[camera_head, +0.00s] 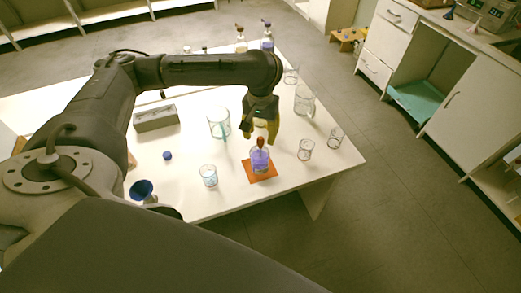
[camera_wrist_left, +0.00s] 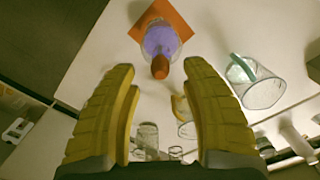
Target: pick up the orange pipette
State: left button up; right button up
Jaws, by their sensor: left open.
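The orange pipette (camera_head: 261,142) stands with its bulb up in a glass bottle of purple liquid (camera_head: 260,162). The bottle rests on an orange mat (camera_head: 249,176) near the table's front edge. My left gripper (camera_head: 260,132) is open, its yellow fingers pointing down just behind and above the bulb. In the left wrist view, the bulb (camera_wrist_left: 160,67) shows in the gap between the fingertips (camera_wrist_left: 160,70), touching neither, with the purple bottle (camera_wrist_left: 158,40) beyond it. The pipette's lower part is hidden in the bottle. My right gripper is not in view.
A beaker with a teal rod (camera_head: 219,124) stands left of the gripper, and a small beaker (camera_head: 208,176) left of the mat. Glass beakers (camera_head: 305,150) stand to the right. A grey box (camera_head: 156,117) and blue funnel (camera_head: 142,189) are further left.

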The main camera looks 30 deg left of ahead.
pick_arm(q)
jog(key=shift+f, duration=1.25)
jog(key=c, duration=1)
